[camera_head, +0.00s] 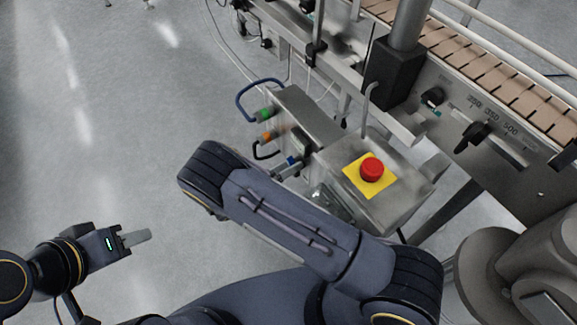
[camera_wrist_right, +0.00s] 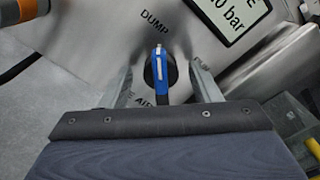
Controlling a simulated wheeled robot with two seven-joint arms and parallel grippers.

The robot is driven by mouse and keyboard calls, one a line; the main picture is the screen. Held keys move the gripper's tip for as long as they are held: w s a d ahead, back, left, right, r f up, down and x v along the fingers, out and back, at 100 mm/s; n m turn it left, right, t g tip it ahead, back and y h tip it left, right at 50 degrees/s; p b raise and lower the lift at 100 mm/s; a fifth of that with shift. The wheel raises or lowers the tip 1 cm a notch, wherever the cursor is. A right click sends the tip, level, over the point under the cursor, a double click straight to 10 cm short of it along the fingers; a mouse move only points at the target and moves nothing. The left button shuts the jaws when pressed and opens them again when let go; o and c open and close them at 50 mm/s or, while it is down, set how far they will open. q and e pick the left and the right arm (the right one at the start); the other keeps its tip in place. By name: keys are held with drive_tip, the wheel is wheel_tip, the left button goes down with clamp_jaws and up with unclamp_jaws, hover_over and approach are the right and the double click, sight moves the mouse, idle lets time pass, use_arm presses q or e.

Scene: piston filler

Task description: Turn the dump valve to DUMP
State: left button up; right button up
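The dump valve has a blue handle (camera_wrist_right: 160,72) with a white stripe on a dark round base. In the right wrist view the handle stands nearly upright, its upper end toward the printed word DUMP. A partly covered label ending in AIR sits below left. My right gripper (camera_wrist_right: 162,88) is open, one finger on each side of the handle, with gaps showing on both sides. In the head view the blue handle (camera_head: 291,161) is small, on the side of the steel box, and my right arm hides much around it. My left gripper (camera_head: 136,238) is over the floor, away from the box.
A red emergency button (camera_head: 371,169) on a yellow plate tops the steel box (camera_head: 393,214). Green (camera_head: 265,114) and orange (camera_head: 268,137) hose fittings are near the valve. A pressure display (camera_wrist_right: 232,14) is at upper right. The conveyor (camera_head: 480,65) runs behind. The left floor is clear.

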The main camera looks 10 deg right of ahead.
drive_tip(key=v, duration=0.8)
idle(0.6)
